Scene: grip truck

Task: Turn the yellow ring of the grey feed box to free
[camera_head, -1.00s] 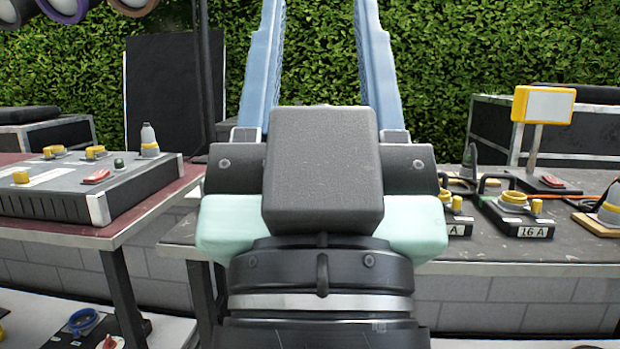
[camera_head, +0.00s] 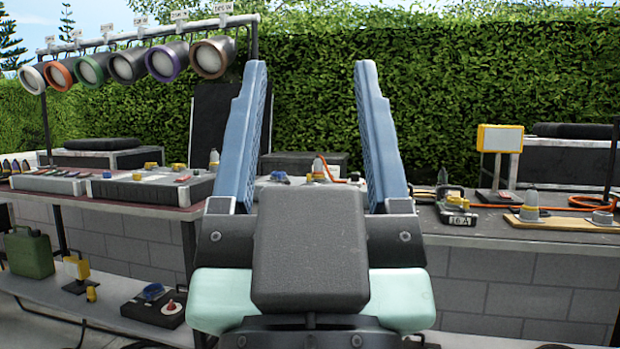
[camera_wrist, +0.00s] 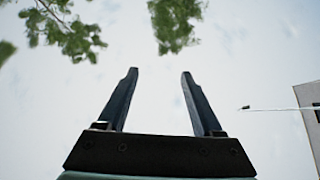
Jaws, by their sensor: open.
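My gripper (camera_head: 310,72) is open and empty, its two blue fingers pointing up in front of the tables. In the wrist view the open fingers (camera_wrist: 158,76) stand against the sky with nothing between them. A long grey box (camera_head: 150,190) with yellow and blue fittings stands on the left table, beyond and left of my gripper. A black box labelled 16 A (camera_head: 458,216) stands on the right table. I cannot tell for certain which box is the grey feed box; ring positions are too small to read. My gripper hides part of the middle tabletop.
A rack of several lamps (camera_head: 128,66) rises at the left. A yellow-framed sign (camera_head: 500,139) and an orange cable (camera_head: 590,203) are on the right table. A green can (camera_head: 30,254) stands on the low shelf (camera_head: 60,292). A hedge (camera_head: 450,80) closes the back.

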